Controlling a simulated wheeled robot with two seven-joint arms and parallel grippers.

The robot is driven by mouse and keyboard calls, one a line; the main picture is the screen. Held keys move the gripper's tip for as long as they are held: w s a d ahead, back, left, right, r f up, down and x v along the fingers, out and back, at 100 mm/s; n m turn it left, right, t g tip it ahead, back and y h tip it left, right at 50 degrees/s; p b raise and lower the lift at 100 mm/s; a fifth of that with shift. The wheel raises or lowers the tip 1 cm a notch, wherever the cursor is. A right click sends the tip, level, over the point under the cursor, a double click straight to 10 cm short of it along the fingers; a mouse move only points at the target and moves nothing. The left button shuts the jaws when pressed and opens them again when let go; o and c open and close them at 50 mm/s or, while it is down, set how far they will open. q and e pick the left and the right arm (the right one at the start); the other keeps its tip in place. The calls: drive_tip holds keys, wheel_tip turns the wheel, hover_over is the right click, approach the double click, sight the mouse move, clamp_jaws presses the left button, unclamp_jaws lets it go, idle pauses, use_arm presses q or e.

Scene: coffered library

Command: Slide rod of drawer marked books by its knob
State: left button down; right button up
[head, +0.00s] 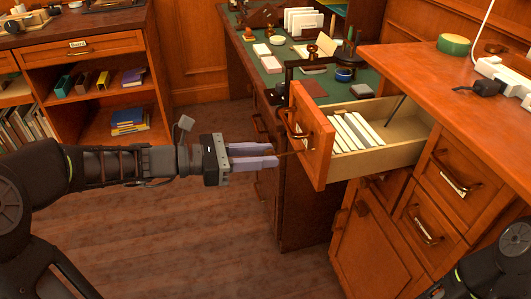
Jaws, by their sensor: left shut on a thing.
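A wooden drawer (318,150) stands pulled out of the cabinet at the right, with a row of pale-spined books or cards in it. A curved handle (295,128) is on its front. A thin rod (291,153) sticks out from the drawer front toward my left gripper. My left gripper (274,156) is shut at the rod's outer end, just left of the drawer front. The knob is hidden between its fingers. A dark thin bar (395,110) slants inside the drawer at the back. I cannot read a label on this drawer. My right gripper is out of view.
More closed drawers with handles (455,178) are below the right counter (430,75). A green-topped desk (270,68) with small items stands behind the open drawer. A bookshelf (125,100) is at the left. The wooden floor (170,230) is clear.

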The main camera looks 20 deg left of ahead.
use_arm(q)
drive_tip(key=shift+s+a, duration=0.4)
drive_tip(key=shift+a, duration=0.2)
idle(0.3)
drive_tip(key=c, duration=1)
unclamp_jaws()
drive_tip(key=shift+c, duration=0.2)
